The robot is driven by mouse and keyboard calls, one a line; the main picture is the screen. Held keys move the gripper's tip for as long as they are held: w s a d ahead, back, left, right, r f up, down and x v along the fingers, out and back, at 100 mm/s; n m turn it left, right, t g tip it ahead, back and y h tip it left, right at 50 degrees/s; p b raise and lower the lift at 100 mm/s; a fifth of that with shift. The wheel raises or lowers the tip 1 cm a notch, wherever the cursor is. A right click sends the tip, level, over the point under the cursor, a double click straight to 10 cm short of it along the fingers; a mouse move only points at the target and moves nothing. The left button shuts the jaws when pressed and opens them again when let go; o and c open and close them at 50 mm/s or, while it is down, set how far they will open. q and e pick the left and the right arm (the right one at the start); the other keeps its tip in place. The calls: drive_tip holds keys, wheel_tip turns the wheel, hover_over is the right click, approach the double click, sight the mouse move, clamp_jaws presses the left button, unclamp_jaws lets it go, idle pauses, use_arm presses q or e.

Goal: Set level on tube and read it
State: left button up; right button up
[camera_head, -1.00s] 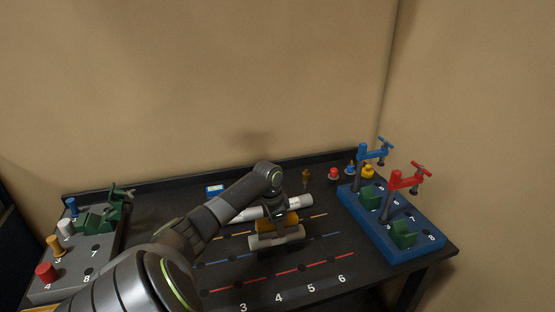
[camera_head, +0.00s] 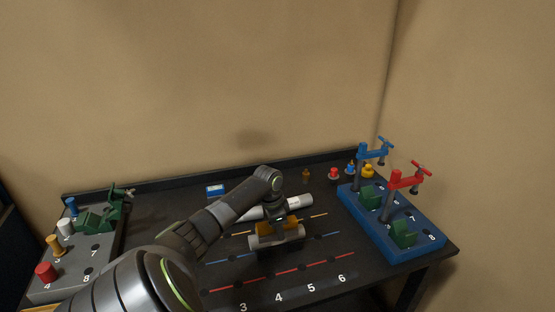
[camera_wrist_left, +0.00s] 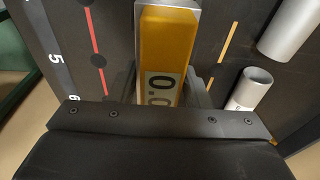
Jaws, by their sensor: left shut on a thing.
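My left gripper (camera_head: 279,228) is shut on the orange-yellow level (camera_head: 264,227). In the left wrist view the level (camera_wrist_left: 167,45) sits between the fingers, and its display shows 0.0, partly cut off by the gripper body. A pale grey rounded piece (camera_head: 292,239) lies just below and in front of the level; I cannot tell whether they touch. A silver tube (camera_head: 303,202) lies behind the gripper, partly hidden by the arm. In the left wrist view, silver tube ends (camera_wrist_left: 257,87) show to the right of the level. My right gripper is not in view.
A blue base (camera_head: 420,250) with red and blue clamps stands at the right. A grey block (camera_head: 75,285) with coloured pegs and a green clamp stands at the left. A small blue-and-white box (camera_head: 215,190) and coloured knobs (camera_head: 333,174) stand at the back. The front middle is clear.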

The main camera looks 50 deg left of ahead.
sight(269, 224)
use_arm(q)
drive_tip(key=o, duration=1.1)
drive_tip(key=shift+o, duration=0.2)
drive_tip(key=shift+r, duration=0.1)
wheel_tip(269, 224, up, 17)
drive_tip(key=s+b, duration=0.2)
drive_tip(key=b, duration=0.1)
drive_tip(key=shift+s+a, duration=0.25)
drive_tip(key=shift+a, duration=0.2)
